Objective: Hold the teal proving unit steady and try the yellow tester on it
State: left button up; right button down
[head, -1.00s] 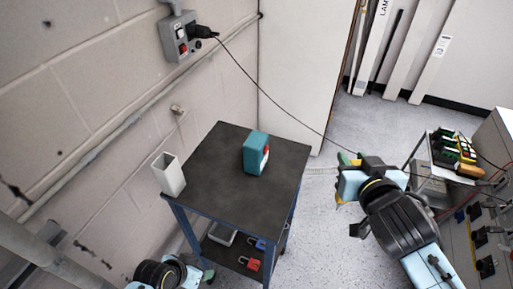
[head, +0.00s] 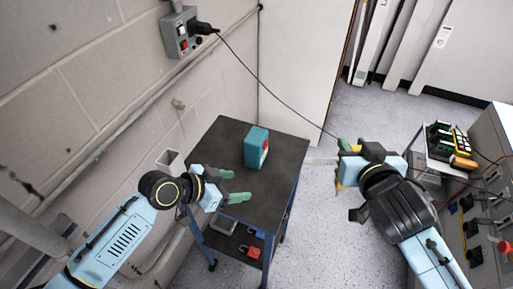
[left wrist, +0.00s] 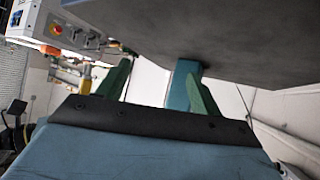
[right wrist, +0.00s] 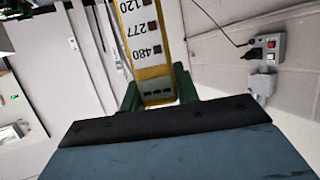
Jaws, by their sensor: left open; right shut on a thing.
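The teal proving unit (head: 256,147) stands upright on the dark table top (head: 222,143), with a bit of red on its right side. My left gripper (head: 236,186) is open and empty over the table's front left part, nearer to me than the unit and apart from it. In the left wrist view the unit (left wrist: 184,85) shows beyond the green fingers, close to the right one. My right gripper (right wrist: 158,92) is shut on the yellow tester (right wrist: 143,40), whose pale face reads 120, 277 and 480. It holds the tester in the air right of the table.
A pale open-topped container (head: 170,160) stands at the table's left edge, partly behind my left arm. Red (head: 250,251) and blue padlocks lie on the lower shelf. A black cable (head: 275,90) hangs from the wall socket (head: 182,34). A trolley with devices (head: 447,145) stands at right.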

pick_arm(q)
send_near(245, 155)
jog(key=d+f, duration=0.2)
jog(key=shift+d+f+t+h, duration=0.35)
jog(key=shift+f+t+h, duration=0.05)
jog(key=shift+w+a+r, duration=0.2)
jog(key=shift+w, duration=0.45)
jog(key=b+x, duration=0.5)
jog(key=x, duration=0.3)
jog(key=shift+w+d+f, duration=0.1)
jog(key=shift+d+f, duration=0.05)
jog(key=shift+f, duration=0.05)
jog(key=shift+w+d+f+b, duration=0.2)
jog(key=shift+w+d+b, duration=0.25)
jog(key=shift+b, duration=0.3)
jog(key=shift+s+d, duration=0.1)
jog(key=shift+c, duration=0.5)
jog(key=c, duration=0.5)
